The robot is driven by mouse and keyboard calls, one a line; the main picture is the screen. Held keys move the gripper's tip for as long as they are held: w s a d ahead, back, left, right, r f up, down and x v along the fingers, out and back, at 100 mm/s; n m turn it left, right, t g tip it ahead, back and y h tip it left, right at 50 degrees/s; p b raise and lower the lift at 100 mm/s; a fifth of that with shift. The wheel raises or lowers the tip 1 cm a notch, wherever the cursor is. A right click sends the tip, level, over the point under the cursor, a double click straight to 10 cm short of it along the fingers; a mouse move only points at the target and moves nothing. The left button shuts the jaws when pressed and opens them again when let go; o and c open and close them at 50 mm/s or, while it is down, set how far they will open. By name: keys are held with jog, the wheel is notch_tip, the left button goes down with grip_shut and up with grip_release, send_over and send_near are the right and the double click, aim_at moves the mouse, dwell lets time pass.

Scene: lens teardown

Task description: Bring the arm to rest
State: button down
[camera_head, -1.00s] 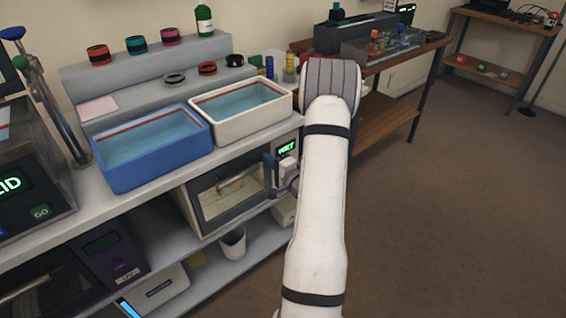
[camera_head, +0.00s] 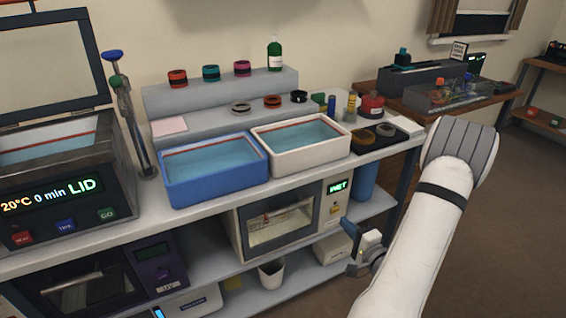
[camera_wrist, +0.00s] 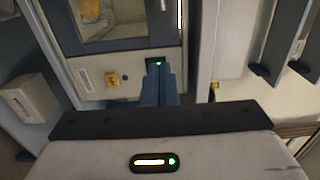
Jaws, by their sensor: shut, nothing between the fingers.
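My white arm (camera_head: 428,235) reaches in from the lower right of the head view. It bends at a grey ribbed joint near the right end of the bench. My gripper (camera_head: 362,254) hangs off the bench front, just right of and below the lit "WET" panel of the drying cabinet (camera_head: 283,222). In the wrist view, the two blue-grey fingers (camera_wrist: 158,68) are together, with nothing between them. They point towards the cabinet's control panel (camera_wrist: 120,75) and look apart from it, though the gap is hard to judge.
The bench holds a blue basin (camera_head: 215,178), a white basin (camera_head: 305,150) and a "LID" machine (camera_head: 65,190). A white cup (camera_head: 271,274) and a white box (camera_head: 333,244) stand on the lower shelf near my gripper. Open floor lies at right.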

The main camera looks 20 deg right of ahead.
jog(key=w+a+r+n+g+h+p, duration=0.25)
jog(key=a+r+n+g+p, duration=0.2)
jog(key=r, duration=0.35)
jog(key=w+a+r+n+g+h+p, duration=0.1)
jog(key=w+a+r+n+g+p, duration=0.35)
jog(key=r, duration=0.45)
jog(key=s+a+r+n+g+y+p, duration=0.3)
jog(key=s+a+r+n+g+p, duration=0.3)
jog(key=s+a+r, duration=0.9)
jog(key=s+a+n+p, duration=0.2)
jog(key=s+a, duration=0.1)
jog(key=shift+s+a+r+n, duration=0.15)
jog(key=shift+a+r+n, duration=0.05)
jog(key=shift+r+n, duration=0.1)
jog(key=shift+s, duration=0.1)
